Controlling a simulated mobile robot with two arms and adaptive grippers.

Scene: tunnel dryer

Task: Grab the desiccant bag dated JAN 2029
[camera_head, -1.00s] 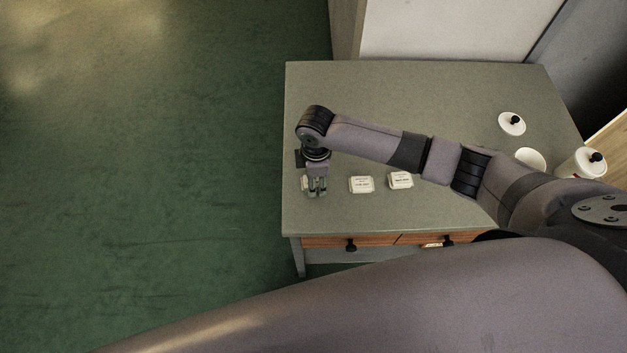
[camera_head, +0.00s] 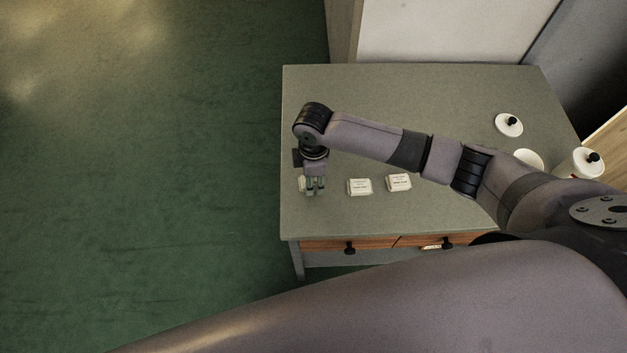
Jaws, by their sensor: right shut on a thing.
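Two small white desiccant bags lie flat on the grey table (camera_head: 430,100): a middle bag (camera_head: 359,187) and a right bag (camera_head: 399,182). Both carry dark print too small to read. A third white bag (camera_head: 302,184) is at the left end of the row, mostly hidden by my right gripper (camera_head: 314,191). My right gripper points down and is shut on this left bag. Its date cannot be seen. My left gripper is not in view.
A white lid with a black knob (camera_head: 509,125), a white open container (camera_head: 528,158) and a white lidded jar (camera_head: 585,162) stand at the table's right. Drawers with black knobs (camera_head: 350,248) are at the front. The table's back middle is clear.

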